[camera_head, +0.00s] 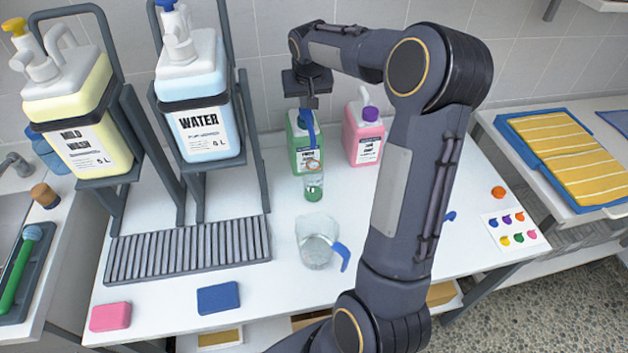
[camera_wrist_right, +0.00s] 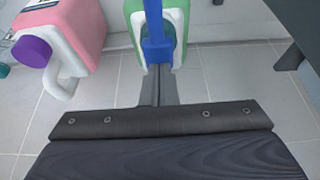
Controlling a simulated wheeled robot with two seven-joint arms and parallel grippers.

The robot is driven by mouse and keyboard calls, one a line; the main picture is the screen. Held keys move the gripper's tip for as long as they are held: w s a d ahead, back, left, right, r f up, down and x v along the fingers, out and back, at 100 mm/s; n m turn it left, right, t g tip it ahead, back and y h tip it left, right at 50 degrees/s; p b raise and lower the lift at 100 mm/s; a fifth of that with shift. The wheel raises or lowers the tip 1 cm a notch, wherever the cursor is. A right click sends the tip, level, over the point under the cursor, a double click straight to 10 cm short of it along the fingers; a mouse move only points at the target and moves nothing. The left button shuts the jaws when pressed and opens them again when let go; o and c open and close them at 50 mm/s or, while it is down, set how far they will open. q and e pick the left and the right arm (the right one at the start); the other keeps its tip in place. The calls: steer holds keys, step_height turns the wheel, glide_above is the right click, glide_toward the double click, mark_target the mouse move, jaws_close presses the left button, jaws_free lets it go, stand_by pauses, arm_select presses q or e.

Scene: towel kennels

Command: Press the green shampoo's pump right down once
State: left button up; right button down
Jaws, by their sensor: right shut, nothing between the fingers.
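The green shampoo jug (camera_head: 306,158), white and green with a printed label, stands at the back of the white table. A blue pump part (camera_head: 311,126) shows in front of its top and reaches down toward a small clear bottle (camera_head: 313,184) with green liquid. My right gripper (camera_head: 310,102) is shut and empty, pointing down over the pump. In the right wrist view the blue part (camera_wrist_right: 155,42) lies right at the finger ends, with the green jug (camera_wrist_right: 178,14) behind. I cannot tell whether they touch. My left gripper is not in view.
A pink jug (camera_head: 362,140) with a purple cap stands close right of the green one. A clear pitcher (camera_head: 316,245) with a blue handle stands in front. Large water (camera_head: 206,130) and mild wash (camera_head: 92,140) containers sit on racks at left.

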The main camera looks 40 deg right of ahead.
steer(key=shift+r+p, duration=1.5)
steer(key=shift+r, duration=0.65)
step_height(320, 180, up, 6)
steer(key=p, duration=0.4)
steer(key=shift+p, duration=0.35)
